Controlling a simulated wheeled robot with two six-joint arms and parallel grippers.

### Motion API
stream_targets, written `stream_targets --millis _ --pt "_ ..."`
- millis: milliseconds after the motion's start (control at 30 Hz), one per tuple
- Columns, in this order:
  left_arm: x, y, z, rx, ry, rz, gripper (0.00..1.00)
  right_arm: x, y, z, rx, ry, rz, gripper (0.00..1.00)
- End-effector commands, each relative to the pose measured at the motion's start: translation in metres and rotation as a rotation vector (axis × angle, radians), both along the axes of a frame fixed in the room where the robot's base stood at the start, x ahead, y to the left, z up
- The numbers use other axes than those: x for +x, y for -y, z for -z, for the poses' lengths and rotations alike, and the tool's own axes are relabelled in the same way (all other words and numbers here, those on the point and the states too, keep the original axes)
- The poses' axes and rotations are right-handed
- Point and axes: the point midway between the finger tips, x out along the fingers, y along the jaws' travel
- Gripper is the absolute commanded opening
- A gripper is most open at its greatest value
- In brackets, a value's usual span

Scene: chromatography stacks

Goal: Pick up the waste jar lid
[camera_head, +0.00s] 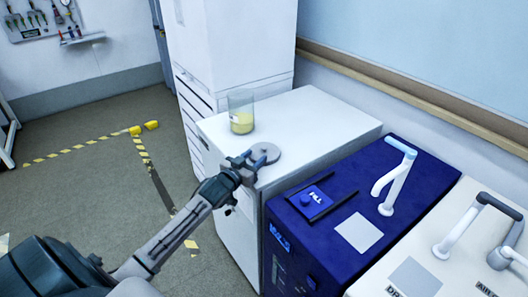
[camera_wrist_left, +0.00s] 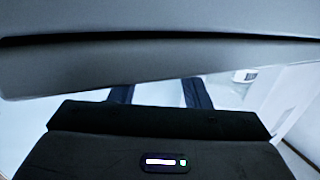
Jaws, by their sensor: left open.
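The waste jar lid, a flat grey disc (camera_head: 265,153), lies on the white cabinet top near its front left edge. The jar (camera_head: 241,113), clear with yellow liquid in it, stands open behind the lid. My left gripper (camera_head: 248,166) is open at the near left side of the lid and overlaps its edge in the head view. I cannot tell whether the fingers touch it. In the left wrist view, the two dark fingers (camera_wrist_left: 160,93) are apart, and a large grey shape hides the upper part. My right gripper is out of view.
The white cabinet top (camera_head: 325,117) is clear right of the lid. A blue machine (camera_head: 370,190) with a white curved spout stands to the right, with a white machine (camera_head: 480,235) beyond it. A tall white cabinet (camera_head: 240,45) rises behind.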

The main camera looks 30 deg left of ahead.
Motion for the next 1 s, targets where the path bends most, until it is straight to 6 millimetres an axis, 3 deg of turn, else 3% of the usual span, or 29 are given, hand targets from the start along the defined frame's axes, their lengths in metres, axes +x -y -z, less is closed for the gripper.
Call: stream_targets --millis 300,600,833,1000 --pt "0.038 -0.001 0.002 -0.002 0.001 -0.002 0.43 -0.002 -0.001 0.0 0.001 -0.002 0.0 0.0" --pt "0.041 -0.001 0.002 0.0 0.0 -0.001 0.43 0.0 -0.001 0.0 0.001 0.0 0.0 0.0" --pt "0.041 -0.001 0.002 0.0 0.0 -0.001 0.0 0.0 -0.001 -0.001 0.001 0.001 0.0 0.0" --pt "0.041 -0.001 0.002 0.0 0.0 -0.001 0.0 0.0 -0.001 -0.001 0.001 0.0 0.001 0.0"
